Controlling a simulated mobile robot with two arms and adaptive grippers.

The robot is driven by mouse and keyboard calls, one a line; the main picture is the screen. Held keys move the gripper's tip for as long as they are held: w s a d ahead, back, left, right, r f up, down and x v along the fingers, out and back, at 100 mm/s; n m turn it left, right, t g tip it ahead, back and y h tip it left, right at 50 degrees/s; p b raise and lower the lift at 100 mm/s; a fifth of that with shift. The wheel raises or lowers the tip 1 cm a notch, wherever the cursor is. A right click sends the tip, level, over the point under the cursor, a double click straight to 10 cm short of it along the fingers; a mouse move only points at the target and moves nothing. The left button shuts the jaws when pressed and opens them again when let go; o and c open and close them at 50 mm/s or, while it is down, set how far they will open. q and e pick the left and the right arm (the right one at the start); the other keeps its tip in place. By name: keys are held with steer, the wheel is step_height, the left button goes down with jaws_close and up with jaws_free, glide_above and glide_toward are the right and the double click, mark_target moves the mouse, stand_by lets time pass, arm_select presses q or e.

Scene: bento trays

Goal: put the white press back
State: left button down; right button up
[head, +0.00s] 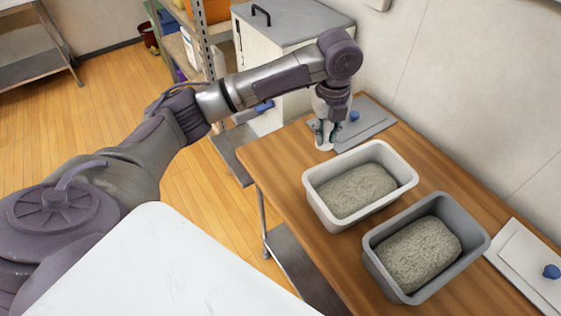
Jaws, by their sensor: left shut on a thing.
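My left gripper (326,131) points down at the far end of the wooden table, just behind the white tray. It is shut on a small white piece, which I take to be the white press (325,146); the fingers hide much of it. The piece is at or close to the tabletop; I cannot tell whether it touches. My right gripper is not in view.
The white tray (407,177) and the grey tray (480,240) each hold a pale grainy block. A grey lid with a blue knob (377,119) lies beside the gripper. A white lid with a blue knob (520,256) lies at right. A cabinet (288,24) stands behind.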

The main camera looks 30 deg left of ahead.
arm_select(q)
steer(key=m, duration=0.1)
steer(key=w+m, duration=0.1)
steer(key=m, duration=0.1)
steer(key=w+f+m, duration=0.1)
steer(key=shift+a+m, duration=0.2)
steer(key=shift+m, duration=0.1)
steer(key=shift+a, duration=0.1)
steer(key=p, duration=0.2)
glide_above(280, 160)
steer(key=shift+m, duration=0.3)
step_height(280, 160, down, 7)
steer(key=shift+r, duration=0.1)
step_height(280, 160, down, 4)
steer(key=shift+r+p, duration=0.15)
steer(key=shift+p, duration=0.6)
steer(key=shift+f, duration=0.25)
steer(key=shift+f, duration=0.15)
steer(key=c, duration=0.9)
jaws_free()
